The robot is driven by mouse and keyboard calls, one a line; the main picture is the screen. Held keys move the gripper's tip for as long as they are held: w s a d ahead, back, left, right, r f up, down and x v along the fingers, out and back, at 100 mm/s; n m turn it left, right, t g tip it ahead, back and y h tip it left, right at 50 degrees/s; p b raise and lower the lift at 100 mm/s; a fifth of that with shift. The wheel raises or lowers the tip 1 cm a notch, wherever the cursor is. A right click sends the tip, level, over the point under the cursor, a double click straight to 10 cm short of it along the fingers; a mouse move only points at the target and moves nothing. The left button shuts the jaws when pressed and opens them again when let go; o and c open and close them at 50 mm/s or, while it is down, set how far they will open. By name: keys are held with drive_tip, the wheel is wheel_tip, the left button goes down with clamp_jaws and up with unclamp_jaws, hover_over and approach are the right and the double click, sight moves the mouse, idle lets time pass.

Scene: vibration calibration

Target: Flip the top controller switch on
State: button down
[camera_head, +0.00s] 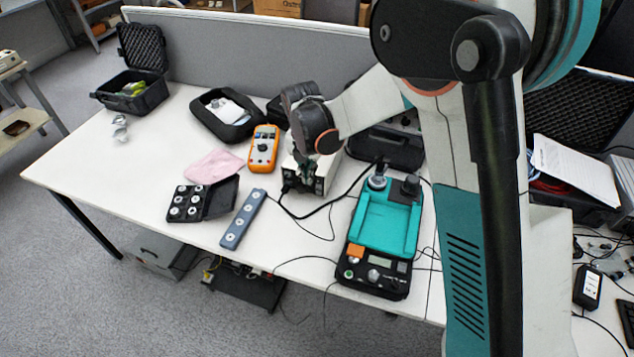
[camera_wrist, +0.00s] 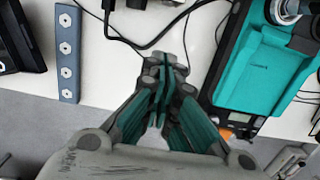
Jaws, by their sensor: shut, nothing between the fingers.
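A small white box with a dark front, which looks like the controller (camera_head: 318,177), stands on the table near the middle in the head view. My gripper (camera_head: 307,172) is in front of its face and covers part of it. In the wrist view my gripper (camera_wrist: 163,65) points toward the top edge, its fingers together with nothing held. Only dark parts and cables show at that top edge, so the controller's face is mostly out of view there. I cannot make out the top switch or its position. I cannot tell whether the fingertips touch the controller.
A teal and black device (camera_head: 386,225) stands right of the controller. An orange multimeter (camera_head: 263,149), an open black case of discs (camera_head: 220,199) and a pink cloth (camera_head: 215,166) lie farther left.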

sight(319, 179)
drive_tip(key=w+d+f+b, duration=0.1)
drive_tip(key=w+f+b, duration=0.3)
drive_tip(key=f, duration=0.6)
drive_tip(key=shift+w+d+f, duration=0.15)
drive_tip(key=shift+w+d, duration=0.2)
drive_tip(key=shift+w, duration=0.15)
drive_tip(key=shift+w+d+f+t+b, duration=0.15)
drive_tip(key=shift+w+t+b, duration=0.1)
drive_tip(key=shift+t+b, duration=0.15)
drive_tip(key=shift+r+p, duration=0.4)
drive_tip(key=shift+r, duration=0.4)
